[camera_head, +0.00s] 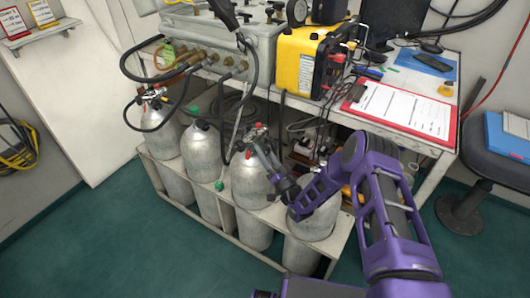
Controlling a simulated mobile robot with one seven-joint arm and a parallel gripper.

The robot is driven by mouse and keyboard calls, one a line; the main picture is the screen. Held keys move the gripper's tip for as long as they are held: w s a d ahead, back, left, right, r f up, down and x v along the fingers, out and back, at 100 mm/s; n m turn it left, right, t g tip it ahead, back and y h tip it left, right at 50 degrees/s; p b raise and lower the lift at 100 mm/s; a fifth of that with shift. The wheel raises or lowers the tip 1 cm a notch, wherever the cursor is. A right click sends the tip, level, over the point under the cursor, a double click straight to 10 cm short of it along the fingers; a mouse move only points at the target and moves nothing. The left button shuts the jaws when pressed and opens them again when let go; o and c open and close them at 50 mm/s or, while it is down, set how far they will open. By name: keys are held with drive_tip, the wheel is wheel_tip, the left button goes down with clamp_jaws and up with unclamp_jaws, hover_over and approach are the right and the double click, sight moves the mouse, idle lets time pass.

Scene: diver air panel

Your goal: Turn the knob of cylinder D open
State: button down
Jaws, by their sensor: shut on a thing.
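Several grey gas cylinders stand in a row in a low white rack. I can read no letters on them, so I cannot tell which is D. My gripper (264,153) reaches up and left to the valve (255,132) with red parts on the third cylinder (249,182) from the left. It appears shut on that valve's knob, which is small and mostly hidden by the fingers. The rightmost cylinder (314,222) stands below my purple wrist, and its top is partly covered. The leftmost cylinder (160,126) has a valve with a red part (152,92).
The second cylinder (201,148) has a green cap (194,111). Black hoses (255,72) hang from the grey panel box (235,45). The white bench (330,108) above holds a yellow case (298,62) and red clipboard (405,108). The green floor (95,235) is clear at the left.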

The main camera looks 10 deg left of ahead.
drive_tip(key=c, duration=0.6)
unclamp_jaws()
drive_tip(key=p+v, duration=0.1)
drive_tip(key=v, duration=1.6)
drive_tip(key=shift+s+d, duration=0.1)
drive_tip(key=shift+s, duration=0.1)
